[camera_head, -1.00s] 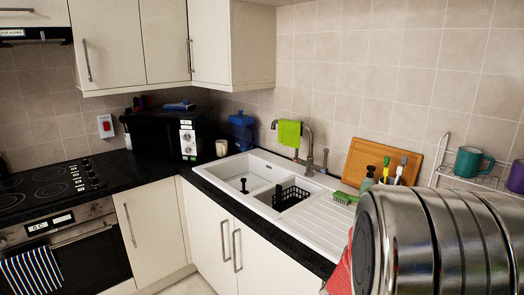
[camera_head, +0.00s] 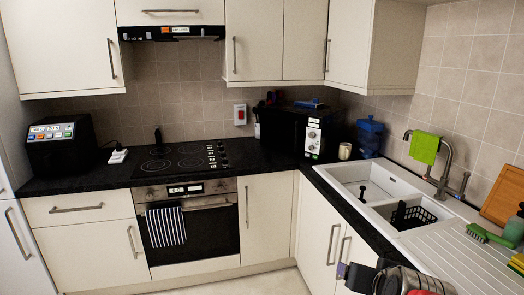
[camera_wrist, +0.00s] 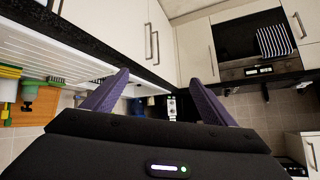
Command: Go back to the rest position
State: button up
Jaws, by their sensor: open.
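My gripper (camera_wrist: 154,78) shows in the wrist view, which is upside down. Its two purple fingers are spread apart with nothing between them. In the head view only part of my wrist and a purple finger (camera_head: 341,271) show at the bottom right, in front of the sink cupboard; the fingertips are not clear there. No pan shows in either view.
The sink (camera_head: 378,180) holds a black basket (camera_head: 412,216). A green cloth (camera_head: 424,148) hangs on the tap. The oven (camera_head: 190,228), hob and black microwave (camera_head: 285,131) stand along the back. A card terminal-like black box (camera_head: 62,143) stands left. Wall cupboards (camera_head: 180,10) hang above.

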jog(key=s+a+n+g, duration=0.2)
jog(key=s+a, duration=0.2)
jog(key=s, duration=0.3)
jog(key=s+a+n+g+y, duration=0.1)
jog(key=s+a, duration=0.3)
jog(key=s, duration=0.4)
jog(key=shift+a+f+n+g+y, duration=0.2)
jog(key=shift+a+n+g+y, duration=0.15)
jog(key=shift+n+g, duration=0.35)
jog(key=shift+c, duration=0.2)
